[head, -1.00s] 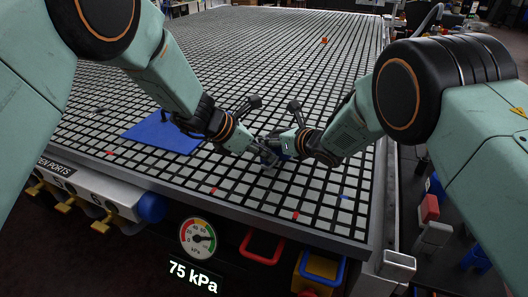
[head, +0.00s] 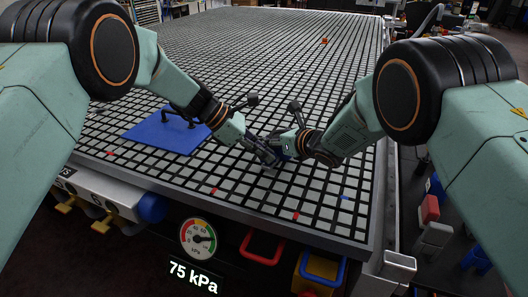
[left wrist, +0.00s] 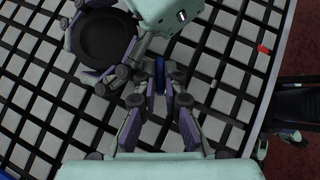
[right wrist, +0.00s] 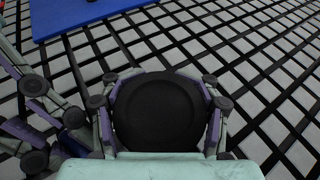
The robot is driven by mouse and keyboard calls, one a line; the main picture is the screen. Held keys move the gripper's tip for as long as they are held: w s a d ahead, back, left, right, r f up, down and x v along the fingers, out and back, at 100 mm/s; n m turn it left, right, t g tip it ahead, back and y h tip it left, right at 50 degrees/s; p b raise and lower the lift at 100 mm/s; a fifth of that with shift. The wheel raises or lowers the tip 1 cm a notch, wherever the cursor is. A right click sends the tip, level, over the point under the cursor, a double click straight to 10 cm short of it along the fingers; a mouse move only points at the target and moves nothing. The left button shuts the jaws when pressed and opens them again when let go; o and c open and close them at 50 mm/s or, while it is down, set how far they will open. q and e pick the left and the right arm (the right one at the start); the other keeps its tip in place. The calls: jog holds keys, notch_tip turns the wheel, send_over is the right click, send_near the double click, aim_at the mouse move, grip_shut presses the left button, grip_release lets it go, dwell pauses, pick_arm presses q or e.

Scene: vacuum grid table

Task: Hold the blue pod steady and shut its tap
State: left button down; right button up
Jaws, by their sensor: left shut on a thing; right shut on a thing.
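The pod has a black round top, seen in the right wrist view (right wrist: 158,112) and the left wrist view (left wrist: 100,40). Only a sliver of its blue side shows in the head view. My right gripper (right wrist: 160,98) is shut around the pod, with fingers on both sides of the top. My left gripper (left wrist: 160,92) is beside the pod, shut on a small blue part, apparently the tap handle (left wrist: 160,78). The handle also shows in the right wrist view (right wrist: 74,118), beside my left fingers. Fingers hide most of it, so its angle is unclear.
The black-and-grey grid table (head: 330,205) stretches far back. A blue board (head: 150,138) with a dark handle lies to the left. Small red pieces lie near the front edge. A gauge (head: 198,238) reads 75 kPa. The table's right edge is close to my right arm.

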pick_arm(q)
jog(key=shift+w+m+g, duration=0.2)
jog(key=shift+m+g, duration=0.5)
jog(key=shift+m, duration=0.4)
jog(key=shift+r+g, duration=0.1)
jog(key=shift+g, duration=0.2)
jog(key=c, duration=1.7)
grip_release()
jog(key=shift+s, duration=0.1)
